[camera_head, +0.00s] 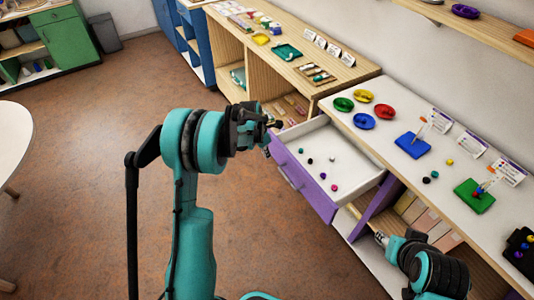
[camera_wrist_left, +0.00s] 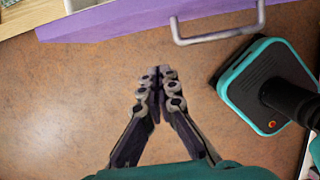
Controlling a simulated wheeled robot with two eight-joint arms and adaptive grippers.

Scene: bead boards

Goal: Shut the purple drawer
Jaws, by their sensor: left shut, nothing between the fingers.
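The purple drawer (camera_head: 310,190) stands pulled out from under the white counter in the head view. Its white inside holds several small coloured beads (camera_head: 323,176). My left gripper (camera_head: 274,124) is shut and empty near the drawer's far front corner. In the left wrist view the drawer's purple front (camera_wrist_left: 110,22) and grey handle (camera_wrist_left: 218,36) lie beyond the shut fingertips (camera_wrist_left: 160,72), with floor showing between. My right gripper (camera_head: 381,239) shows small, low at the right by the shelf under the counter; its fingers are too unclear to read.
The counter carries coloured dishes (camera_head: 364,121), a blue board (camera_head: 412,145) and a green board (camera_head: 474,196). A wooden shelf unit (camera_head: 290,65) adjoins it at the back. A white round table (camera_head: 12,140) is at the left. The brown floor (camera_head: 90,220) before the drawer is open.

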